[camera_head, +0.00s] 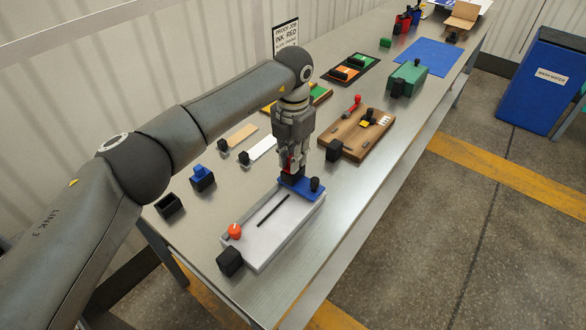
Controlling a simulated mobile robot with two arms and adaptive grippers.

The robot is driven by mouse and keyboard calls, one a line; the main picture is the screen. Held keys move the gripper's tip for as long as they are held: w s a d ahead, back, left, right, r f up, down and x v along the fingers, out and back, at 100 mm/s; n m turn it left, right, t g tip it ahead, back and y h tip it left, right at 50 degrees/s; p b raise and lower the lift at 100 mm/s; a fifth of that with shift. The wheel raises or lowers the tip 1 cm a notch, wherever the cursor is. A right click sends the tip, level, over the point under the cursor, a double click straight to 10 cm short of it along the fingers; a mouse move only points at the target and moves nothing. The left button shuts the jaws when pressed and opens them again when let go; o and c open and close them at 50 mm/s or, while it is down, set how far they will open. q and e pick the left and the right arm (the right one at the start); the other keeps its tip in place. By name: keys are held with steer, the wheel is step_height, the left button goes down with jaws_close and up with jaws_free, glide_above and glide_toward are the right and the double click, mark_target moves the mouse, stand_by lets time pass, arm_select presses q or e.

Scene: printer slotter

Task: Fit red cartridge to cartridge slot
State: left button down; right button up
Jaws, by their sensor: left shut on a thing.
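My left gripper (291,166) points down over the far end of a white printer base (258,238). It is shut on a small red and black piece (290,172), seemingly the red cartridge, mostly hidden by the fingers. The piece is at a blue carriage (300,188) with a black knob (315,184). I cannot tell whether it is seated in a slot there or just above it. The base also has a dark groove (273,211), an orange-red knob (235,231) and a black block (230,262). My right gripper is not in view.
A blue-topped black block (202,178) and an open black holder (169,205) stand left of the base. A wooden board (350,146) with a red handle lies behind to the right. A green box (408,78) and blue mat (425,56) are farther back. A sign (286,38) mentions red ink.

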arm_select(q)
steer(key=shift+f, duration=0.3)
stand_by(0.6)
steer(key=c, duration=1.3)
jaws_free()
step_height(320, 180, up, 12)
